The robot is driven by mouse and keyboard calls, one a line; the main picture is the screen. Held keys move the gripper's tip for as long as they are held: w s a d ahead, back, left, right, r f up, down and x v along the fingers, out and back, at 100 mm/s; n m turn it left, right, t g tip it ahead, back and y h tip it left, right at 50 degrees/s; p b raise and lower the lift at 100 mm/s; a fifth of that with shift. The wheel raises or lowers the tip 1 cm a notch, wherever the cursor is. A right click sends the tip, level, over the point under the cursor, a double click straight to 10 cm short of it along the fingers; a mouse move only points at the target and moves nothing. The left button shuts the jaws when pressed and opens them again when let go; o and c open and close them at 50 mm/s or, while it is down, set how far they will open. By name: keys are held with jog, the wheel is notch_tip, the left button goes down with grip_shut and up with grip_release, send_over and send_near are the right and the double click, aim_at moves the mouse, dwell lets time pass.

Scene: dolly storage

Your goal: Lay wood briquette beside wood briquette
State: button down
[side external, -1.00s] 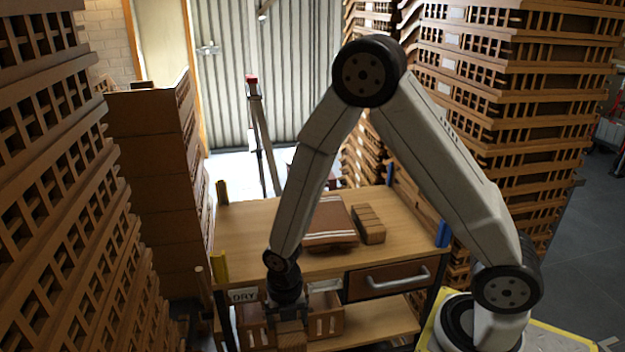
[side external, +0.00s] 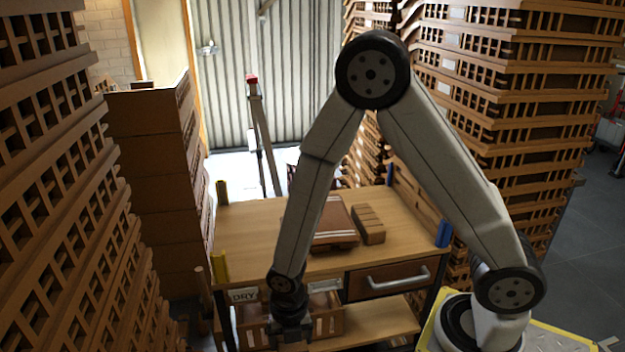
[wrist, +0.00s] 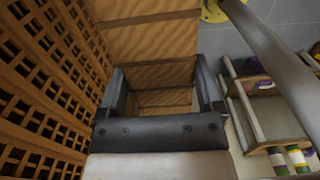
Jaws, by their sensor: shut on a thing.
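My gripper (side external: 291,332) hangs low in front of the workbench, in front of the wooden crate (side external: 332,322) on its lower level. In the wrist view my gripper (wrist: 162,92) has its two dark fingers on either side of a wood-coloured block, the wood briquette (wrist: 165,76), and is shut on it. In the side view the held briquette cannot be made out at the gripper's lower end. A light-brown segmented block, seemingly wood briquettes side by side (side external: 368,224), lies on the bench top, right of a brown striped item (side external: 336,228).
The workbench (side external: 250,230) has bare top at its left and a drawer (side external: 390,278) in front. A DRY label (side external: 243,295) sits at its left front. Tall stacks of wooden dollies stand left (side external: 60,200) and right (side external: 500,110). A tripod stands behind.

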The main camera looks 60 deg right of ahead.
jog(key=shift+r, duration=0.15)
notch_tip(320, 180, up, 12)
jog(key=f, duration=0.1)
jog(key=w+d+r+m, duration=0.1)
jog(key=w+d+m, duration=0.4)
jog(key=d+m, duration=0.6)
jog(key=w+d+m, duration=0.5)
jog(key=d+m, duration=0.3)
jog(key=d, duration=0.6)
jog(key=s+d+m, duration=0.5)
jog(key=d+m, duration=0.4)
jog(key=d, duration=0.4)
jog(key=s+d+m, duration=0.6)
jog(key=d+m, duration=0.2)
jog(key=d, duration=0.5)
jog(key=shift+w+f, duration=0.2)
jog(key=shift+f, duration=2.55)
jog(key=shift+f, duration=0.15)
